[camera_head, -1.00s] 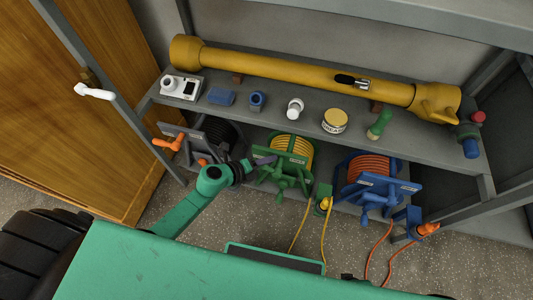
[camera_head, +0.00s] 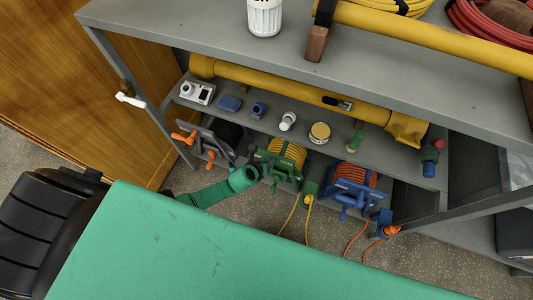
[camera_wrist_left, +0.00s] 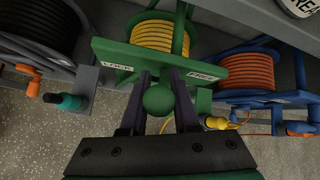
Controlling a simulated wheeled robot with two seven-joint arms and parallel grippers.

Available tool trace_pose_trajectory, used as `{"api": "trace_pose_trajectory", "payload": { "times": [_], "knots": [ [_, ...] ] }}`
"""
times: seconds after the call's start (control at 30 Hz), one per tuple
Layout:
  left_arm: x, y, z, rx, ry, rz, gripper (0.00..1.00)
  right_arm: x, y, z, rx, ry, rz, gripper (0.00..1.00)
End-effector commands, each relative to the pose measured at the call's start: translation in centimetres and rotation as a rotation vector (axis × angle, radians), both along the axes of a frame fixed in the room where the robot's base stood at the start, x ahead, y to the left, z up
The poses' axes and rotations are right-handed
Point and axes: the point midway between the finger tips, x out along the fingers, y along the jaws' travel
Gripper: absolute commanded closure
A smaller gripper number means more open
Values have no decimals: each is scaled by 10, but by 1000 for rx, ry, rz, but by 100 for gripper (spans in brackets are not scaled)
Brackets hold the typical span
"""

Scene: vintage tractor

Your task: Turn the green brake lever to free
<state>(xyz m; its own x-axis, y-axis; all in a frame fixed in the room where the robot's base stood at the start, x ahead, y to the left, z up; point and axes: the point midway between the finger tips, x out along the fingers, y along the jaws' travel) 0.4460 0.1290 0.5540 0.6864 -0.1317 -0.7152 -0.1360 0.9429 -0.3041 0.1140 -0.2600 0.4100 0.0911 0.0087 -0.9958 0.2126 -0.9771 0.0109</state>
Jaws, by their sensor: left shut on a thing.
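The green reel (camera_head: 288,155) wound with yellow hose hangs under the lower shelf. It also shows in the left wrist view (camera_wrist_left: 158,36), behind a green plate (camera_wrist_left: 105,53) marked LOCK at left and FREE at right. The green brake lever (camera_wrist_left: 158,99) points towards the wrist camera, its round knob about midway between the two labels. My left gripper (camera_wrist_left: 161,76) is shut on the lever, with one dark finger on each side. In the head view my left gripper (camera_head: 267,169) is small and partly hidden against the reel. My right gripper is out of view.
A black-hose reel (camera_head: 228,133) with orange handles is left of the green one; a blue reel (camera_head: 355,185) with orange hose is right. Small items and a yellow tube (camera_head: 290,92) lie on the shelf (camera_head: 375,153) above. A large green surface (camera_head: 190,245) fills the foreground.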

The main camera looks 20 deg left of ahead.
Motion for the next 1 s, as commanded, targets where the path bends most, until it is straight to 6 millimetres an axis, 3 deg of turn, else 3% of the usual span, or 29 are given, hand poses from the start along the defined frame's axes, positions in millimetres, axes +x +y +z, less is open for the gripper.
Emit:
{"api": "trace_pose_trajectory", "payload": {
  "times": [0.03,0.2,0.5,1.0],
  "knots": [
    [0,-6,8,31,0,-2,100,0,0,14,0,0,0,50],
    [0,-11,5,159,-10,-2,100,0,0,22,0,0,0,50],
    [0,-15,3,297,-20,-2,100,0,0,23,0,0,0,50],
    [-1,-16,4,335,-21,-3,100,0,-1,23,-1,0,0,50]
  ]
}}
